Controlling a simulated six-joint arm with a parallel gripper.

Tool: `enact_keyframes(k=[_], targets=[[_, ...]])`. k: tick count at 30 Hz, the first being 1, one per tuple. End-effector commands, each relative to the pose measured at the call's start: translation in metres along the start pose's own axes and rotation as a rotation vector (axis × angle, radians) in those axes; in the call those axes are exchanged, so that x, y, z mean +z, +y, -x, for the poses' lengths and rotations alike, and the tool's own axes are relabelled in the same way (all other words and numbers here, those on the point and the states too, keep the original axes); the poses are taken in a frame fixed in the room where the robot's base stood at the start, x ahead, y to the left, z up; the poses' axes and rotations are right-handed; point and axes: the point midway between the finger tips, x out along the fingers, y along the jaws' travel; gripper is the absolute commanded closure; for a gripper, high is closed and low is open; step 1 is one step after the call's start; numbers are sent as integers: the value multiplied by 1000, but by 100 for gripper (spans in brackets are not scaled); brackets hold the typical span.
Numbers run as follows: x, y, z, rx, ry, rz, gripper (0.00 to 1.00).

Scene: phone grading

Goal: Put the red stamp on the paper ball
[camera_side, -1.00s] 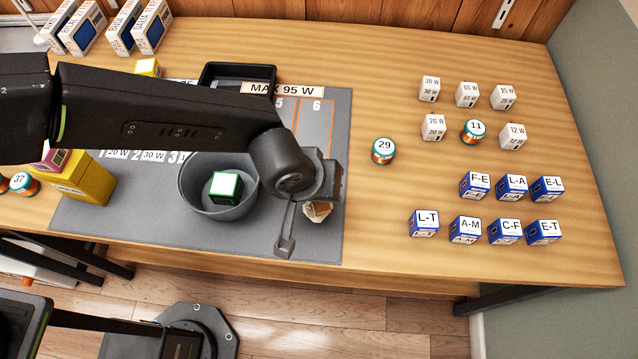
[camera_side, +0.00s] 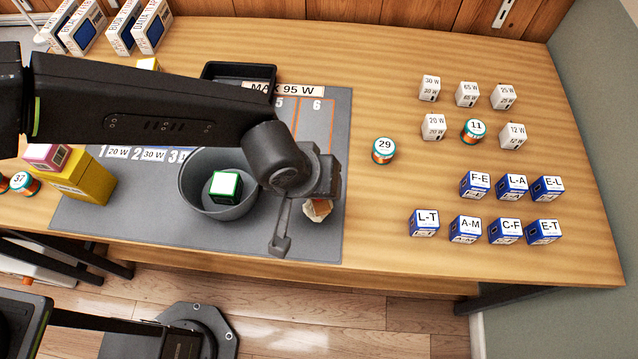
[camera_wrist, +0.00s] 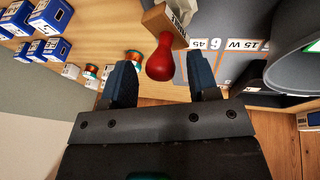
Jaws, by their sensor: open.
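The red stamp has a red rounded handle (camera_wrist: 160,60) and a wooden base (camera_wrist: 160,20) with a printed label in the wrist view. In the side view its wooden base (camera_side: 318,210) lies on the grey mat's near right part, partly hidden by my gripper. My gripper (camera_wrist: 160,82) is open, with the handle end between or just beyond its fingertips. It holds nothing. In the side view my gripper (camera_side: 282,228) hangs beside the stamp, with one finger clearly seen.
A grey bowl (camera_side: 187,190) with a green-edged cube (camera_side: 225,186) stands left of my gripper. A black tray (camera_side: 225,71) is behind my arm. Yellow boxes (camera_side: 88,180) stand at left. A jar marked 29 (camera_side: 383,151), white boxes and blue boxes stand at right.

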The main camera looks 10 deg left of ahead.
Motion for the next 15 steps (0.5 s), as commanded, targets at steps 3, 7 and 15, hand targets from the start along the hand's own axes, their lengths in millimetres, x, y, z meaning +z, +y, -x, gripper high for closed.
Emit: enact_keyframes(k=[3,7,15], targets=[[0,1,27,3,2,-1,45],[0,1,55,3,3,-1,45],[0,0,95,1,1,0,45]])
